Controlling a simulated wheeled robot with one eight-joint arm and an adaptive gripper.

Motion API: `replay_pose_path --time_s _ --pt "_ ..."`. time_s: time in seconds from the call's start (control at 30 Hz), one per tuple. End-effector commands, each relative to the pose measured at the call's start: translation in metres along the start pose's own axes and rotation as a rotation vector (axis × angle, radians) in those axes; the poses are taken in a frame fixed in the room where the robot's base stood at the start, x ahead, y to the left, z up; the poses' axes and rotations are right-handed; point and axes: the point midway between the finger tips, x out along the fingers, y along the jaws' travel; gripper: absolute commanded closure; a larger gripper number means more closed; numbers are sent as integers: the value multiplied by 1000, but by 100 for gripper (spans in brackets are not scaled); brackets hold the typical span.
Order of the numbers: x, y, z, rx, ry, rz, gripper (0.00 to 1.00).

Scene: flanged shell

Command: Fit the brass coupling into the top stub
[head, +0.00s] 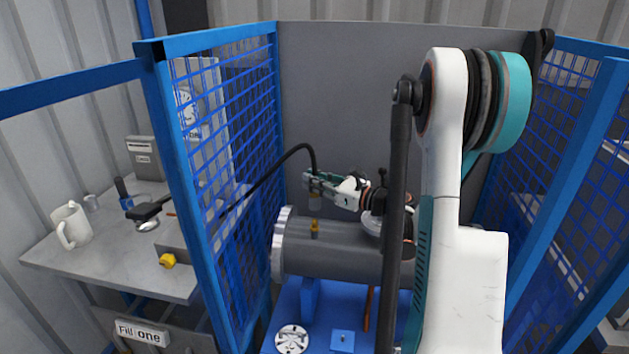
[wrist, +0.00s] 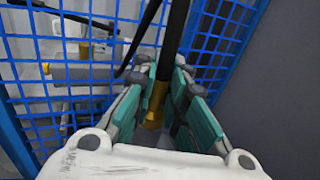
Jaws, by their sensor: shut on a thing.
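The brass coupling (head: 316,194) is on the end of a black hose (head: 284,158) that arches over from the left. My gripper (head: 318,183) is shut on the coupling, which points down above the grey shell (head: 340,248).
The shell lies on a blue stand (head: 309,290) with a flange (head: 281,245) at its left end. Blue mesh fences (head: 235,140) stand left and right, a grey panel (head: 350,90) behind. Left of the fence, a bench (head: 110,265) bears a white mug (head: 71,225) and a yellow part (head: 167,260).

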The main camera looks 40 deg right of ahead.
Motion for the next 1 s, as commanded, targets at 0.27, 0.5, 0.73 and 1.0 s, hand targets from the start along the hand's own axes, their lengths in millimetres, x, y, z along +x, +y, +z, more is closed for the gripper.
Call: replay_pose_path --time_s 0.27,0.5,0.73,1.0 --pt "0 0 -26 0 0 0 100" --pt "0 0 -30 0 0 0 100" --pt "0 0 -30 0 0 0 100" --pt "0 0 -30 0 0 0 100"
